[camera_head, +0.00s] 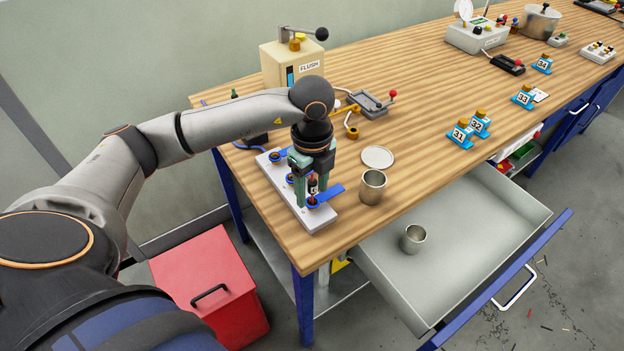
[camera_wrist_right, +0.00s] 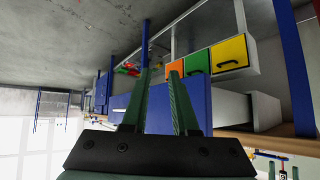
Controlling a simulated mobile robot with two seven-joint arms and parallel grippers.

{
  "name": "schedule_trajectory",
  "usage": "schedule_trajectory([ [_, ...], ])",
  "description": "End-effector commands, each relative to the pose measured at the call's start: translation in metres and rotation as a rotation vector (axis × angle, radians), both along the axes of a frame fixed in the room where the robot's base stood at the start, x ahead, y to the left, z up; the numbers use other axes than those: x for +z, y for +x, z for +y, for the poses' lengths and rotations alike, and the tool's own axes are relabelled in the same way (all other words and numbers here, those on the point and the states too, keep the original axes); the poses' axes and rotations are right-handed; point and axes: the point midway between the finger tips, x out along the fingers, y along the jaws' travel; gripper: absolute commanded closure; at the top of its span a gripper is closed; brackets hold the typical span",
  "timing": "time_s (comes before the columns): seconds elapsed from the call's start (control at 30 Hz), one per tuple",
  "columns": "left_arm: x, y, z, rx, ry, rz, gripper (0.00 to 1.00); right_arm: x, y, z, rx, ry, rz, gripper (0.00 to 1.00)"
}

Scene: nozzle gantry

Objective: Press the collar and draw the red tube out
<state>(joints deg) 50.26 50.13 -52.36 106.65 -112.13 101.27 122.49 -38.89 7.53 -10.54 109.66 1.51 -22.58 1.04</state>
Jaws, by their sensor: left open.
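A pale fitting plate (camera_head: 318,220) lies near the table's left end, with a row of blue collars on it. The nearest blue collar (camera_head: 313,205) has a blue flat tab beside it. A dark and red upright piece with a small white label (camera_head: 313,186), perhaps the red tube's end, stands above that collar. My left gripper (camera_head: 314,195) points down over it, its green fingers open on either side; I cannot tell whether they touch it. My right gripper (camera_wrist_right: 160,72) shows only in the right wrist view, fingers apart with nothing between them.
A metal cup (camera_head: 373,187) and a round lid (camera_head: 378,156) stand just right of the plate. A flush box (camera_head: 287,66) and a lever clamp (camera_head: 369,103) are behind. An open drawer (camera_head: 465,240) juts out in front, holding another cup (camera_head: 413,239). A red bin (camera_head: 205,280) stands below left.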

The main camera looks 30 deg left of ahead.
Motion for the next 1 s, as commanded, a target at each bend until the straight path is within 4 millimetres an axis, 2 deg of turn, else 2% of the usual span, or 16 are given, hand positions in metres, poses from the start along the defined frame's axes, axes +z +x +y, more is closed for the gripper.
schedule_trajectory([
  [0.2,-0.0002,0.0001,-0.0002,-0.001,0.000,0.000,0.44,0.0001,0.0000,0.0001,0.000,0.000,0.000,0.73],
  [0.7,0.0003,0.0000,-0.0003,-0.001,0.000,0.000,1.00,0.0002,0.0000,0.0002,0.000,0.000,0.000,0.73],
  [0.97,0.0003,0.0000,-0.0003,-0.001,0.000,0.000,1.00,0.0002,0.0000,0.0002,0.000,0.000,0.000,0.73],
  [1.0,0.0003,-0.0001,-0.0003,-0.001,0.000,0.000,1.00,0.0000,-0.0002,0.0002,-0.001,0.001,0.000,0.77],
])
